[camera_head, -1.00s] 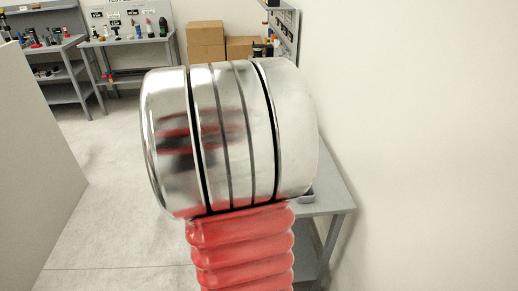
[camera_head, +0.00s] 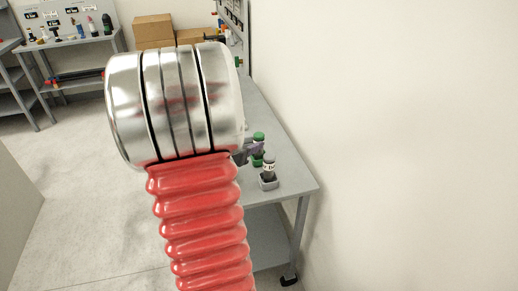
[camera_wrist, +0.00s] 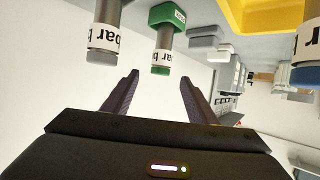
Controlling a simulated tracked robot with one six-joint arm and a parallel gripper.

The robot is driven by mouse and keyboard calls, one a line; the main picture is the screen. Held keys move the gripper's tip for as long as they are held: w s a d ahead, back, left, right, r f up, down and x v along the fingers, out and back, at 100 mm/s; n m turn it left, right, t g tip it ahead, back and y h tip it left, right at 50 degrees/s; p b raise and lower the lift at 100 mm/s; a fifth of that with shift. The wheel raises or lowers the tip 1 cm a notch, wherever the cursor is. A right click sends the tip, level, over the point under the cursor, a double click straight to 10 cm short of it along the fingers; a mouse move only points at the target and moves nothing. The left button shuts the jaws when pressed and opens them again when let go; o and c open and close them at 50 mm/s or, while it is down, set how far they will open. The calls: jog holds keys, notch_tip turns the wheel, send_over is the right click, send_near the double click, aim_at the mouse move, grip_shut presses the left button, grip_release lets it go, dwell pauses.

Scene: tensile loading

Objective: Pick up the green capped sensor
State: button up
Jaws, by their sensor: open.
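The green capped sensor (camera_wrist: 163,42) hangs upside down in the wrist view, with a white label and its green cap (camera_wrist: 160,70) lowest. A green holder (camera_wrist: 172,16) is at its other end. My gripper (camera_wrist: 160,76) is open, with a dark finger on either side of the cap in the picture; I cannot tell whether they touch. In the head view the green cap (camera_head: 258,136) shows just right of my arm, on the grey table (camera_head: 286,187), with a purple finger (camera_head: 254,148) crossing in front of the sensor.
A grey capped sensor (camera_wrist: 105,30) stands close to the left in the wrist view; in the head view it sits nearer on the table (camera_head: 268,170). A yellow object (camera_wrist: 272,14) and a blue-capped item (camera_wrist: 305,75) are right. A white wall (camera_head: 400,140) borders the table.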

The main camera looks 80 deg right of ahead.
aim_at(256, 139)
jog(key=shift+x, duration=1.9)
jog(key=shift+d, duration=0.1)
jog(key=shift+x, duration=2.55)
jog(key=shift+w, duration=0.1)
jog(key=c, duration=1.3)
